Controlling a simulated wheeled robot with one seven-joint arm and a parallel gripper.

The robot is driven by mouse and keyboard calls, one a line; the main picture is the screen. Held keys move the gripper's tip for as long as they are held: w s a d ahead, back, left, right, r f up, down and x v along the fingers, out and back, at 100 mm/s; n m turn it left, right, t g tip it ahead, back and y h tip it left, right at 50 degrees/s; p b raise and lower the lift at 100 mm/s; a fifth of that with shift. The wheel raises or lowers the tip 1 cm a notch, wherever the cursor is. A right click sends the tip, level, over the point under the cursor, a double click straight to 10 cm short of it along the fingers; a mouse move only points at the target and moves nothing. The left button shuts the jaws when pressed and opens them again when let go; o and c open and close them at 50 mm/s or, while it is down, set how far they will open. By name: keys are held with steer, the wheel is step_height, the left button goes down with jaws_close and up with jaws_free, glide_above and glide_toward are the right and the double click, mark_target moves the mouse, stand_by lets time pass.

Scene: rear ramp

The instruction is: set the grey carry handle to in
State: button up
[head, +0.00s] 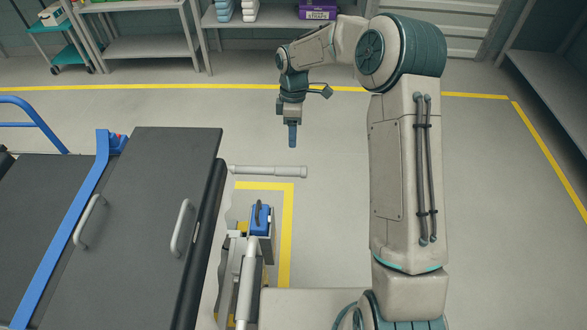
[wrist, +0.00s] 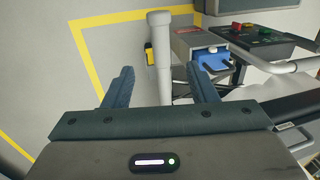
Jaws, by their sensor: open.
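A grey carry handle (head: 268,171) sticks out to the right from the side of the stretcher, a straight tube with a thicker end. In the wrist view the handle (wrist: 160,60) runs upright in the picture, between the lines of my two fingers. My gripper (head: 292,140) points down above the outer end of the handle and looks apart from it. The wrist view shows my gripper (wrist: 161,85) open, with one finger on each side of the handle and nothing held. The handle's inner end is hidden by the dark pad edge in the head view and by my gripper body in the wrist view.
The stretcher's dark pad (head: 145,190) fills the left. A blue latch (head: 261,218) on a grey box and a pale tube (head: 247,275) stand nearer the base. A yellow floor line (head: 288,230) passes below. Clear floor lies right of the handle.

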mark_target(289, 171)
steer(key=s+f, duration=0.1)
steer(key=f, duration=0.3)
steer(key=f+b, duration=0.1)
steer(key=f, duration=0.3)
steer(key=s+f, duration=0.1)
steer(key=f, duration=0.3)
steer(key=shift+s+f, duration=0.35)
steer(key=shift+f, duration=0.05)
